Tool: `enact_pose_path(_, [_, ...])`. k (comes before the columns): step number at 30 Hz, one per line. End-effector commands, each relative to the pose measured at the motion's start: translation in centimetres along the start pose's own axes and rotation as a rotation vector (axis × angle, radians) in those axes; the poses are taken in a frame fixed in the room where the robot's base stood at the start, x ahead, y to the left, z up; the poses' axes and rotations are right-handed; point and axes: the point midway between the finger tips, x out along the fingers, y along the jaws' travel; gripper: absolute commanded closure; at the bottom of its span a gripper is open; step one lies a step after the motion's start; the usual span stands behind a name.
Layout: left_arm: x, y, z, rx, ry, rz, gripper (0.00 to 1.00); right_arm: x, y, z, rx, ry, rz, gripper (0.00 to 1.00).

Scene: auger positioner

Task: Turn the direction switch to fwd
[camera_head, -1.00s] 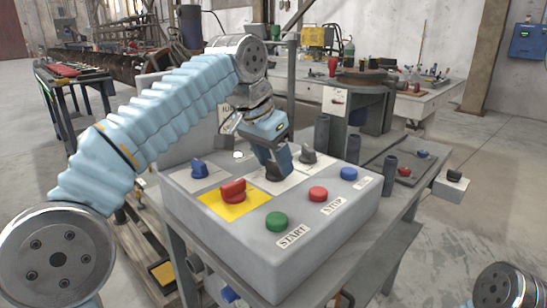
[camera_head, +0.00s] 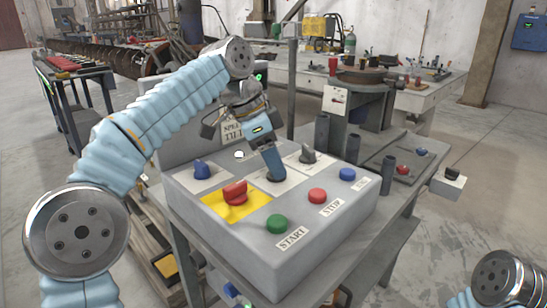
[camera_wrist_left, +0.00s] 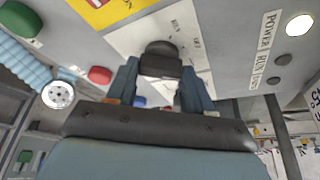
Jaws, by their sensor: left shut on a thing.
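A grey control box (camera_head: 240,245) stands on a bench, with several knobs and buttons on its sloped top. My left gripper (camera_head: 274,174) reaches down onto the middle of the top's back row, between a blue knob (camera_head: 202,170) and a dark grey knob (camera_head: 308,153). In the left wrist view its fingers (camera_wrist_left: 160,82) stand on both sides of a black switch knob (camera_wrist_left: 160,57) on a white plate (camera_wrist_left: 203,45). The gripper is shut on this knob. The plate has small lettering that I cannot read surely. The head view mostly hides this knob. My right gripper is out of view.
A red knob (camera_head: 235,192) on a yellow plate, a green START button (camera_head: 277,223), a red STOP button (camera_head: 317,195) and a blue button (camera_head: 347,174) lie in front. Dark upright cylinders (camera_head: 322,135) stand behind the box to the right.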

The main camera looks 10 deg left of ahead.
Motion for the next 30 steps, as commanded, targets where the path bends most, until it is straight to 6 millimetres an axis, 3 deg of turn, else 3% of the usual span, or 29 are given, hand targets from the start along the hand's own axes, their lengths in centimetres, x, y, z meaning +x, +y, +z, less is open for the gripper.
enact_pose_path(12, [-0.04,-0.15,-0.02,0.146,0.001,0.059,0.79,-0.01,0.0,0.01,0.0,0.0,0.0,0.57])
enact_pose_path(26, [-0.08,-0.15,-0.03,0.159,0.001,0.063,0.79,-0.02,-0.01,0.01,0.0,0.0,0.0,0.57])
enact_pose_path(27, [-0.08,-0.15,-0.03,0.159,0.001,0.063,0.46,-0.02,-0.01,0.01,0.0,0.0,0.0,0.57])
enact_pose_path(30, [-0.06,-0.14,-0.03,0.158,0.001,0.064,0.3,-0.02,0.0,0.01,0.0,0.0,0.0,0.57])
